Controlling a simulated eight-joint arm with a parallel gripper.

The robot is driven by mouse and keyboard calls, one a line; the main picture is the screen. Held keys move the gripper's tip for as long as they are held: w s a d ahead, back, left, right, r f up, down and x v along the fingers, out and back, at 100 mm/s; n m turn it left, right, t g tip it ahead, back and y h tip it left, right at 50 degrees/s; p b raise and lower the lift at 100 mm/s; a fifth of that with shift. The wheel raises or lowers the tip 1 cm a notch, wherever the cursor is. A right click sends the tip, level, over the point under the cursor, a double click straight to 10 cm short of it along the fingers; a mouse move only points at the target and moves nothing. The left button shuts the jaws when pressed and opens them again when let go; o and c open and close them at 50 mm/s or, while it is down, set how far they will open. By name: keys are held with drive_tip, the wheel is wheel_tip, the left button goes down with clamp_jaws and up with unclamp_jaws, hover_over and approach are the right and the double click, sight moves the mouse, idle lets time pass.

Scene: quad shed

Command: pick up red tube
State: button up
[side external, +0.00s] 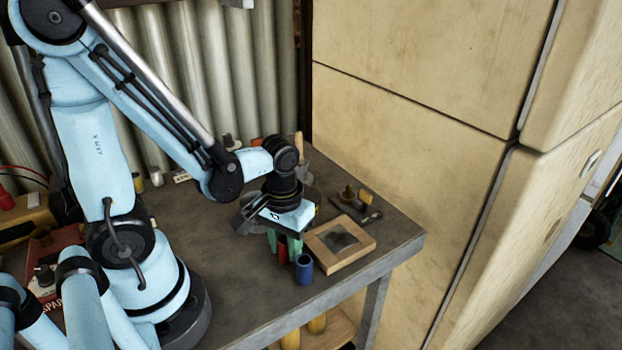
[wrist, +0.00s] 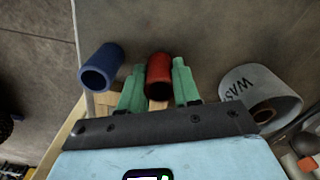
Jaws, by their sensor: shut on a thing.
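The red tube (wrist: 159,68) stands between the two green fingers of my gripper (wrist: 158,88) in the wrist view, and the gripper is shut on it. In the side external view the red tube (side external: 283,252) shows only partly behind a green finger of my gripper (side external: 284,246), low over the workbench. Whether the tube still touches the bench top is hard to tell. A blue tube (side external: 304,269) stands just right of my gripper on the bench. It also shows in the wrist view (wrist: 101,66), left of the fingers.
A wooden-framed box (side external: 340,258) sits right beside my gripper on the bench (side external: 240,292). A dark tool with yellow parts (side external: 349,201) lies behind it. A white cylinder with lettering (wrist: 250,92) is right of the fingers in the wrist view. Bare bench lies in front.

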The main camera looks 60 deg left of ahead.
drive_tip(key=shift+r, duration=0.25)
drive_tip(key=shift+r, duration=1.25)
drive_tip(key=s+d+r, duration=0.6)
drive_tip(key=d+r, duration=0.2)
drive_tip(key=d, duration=0.2)
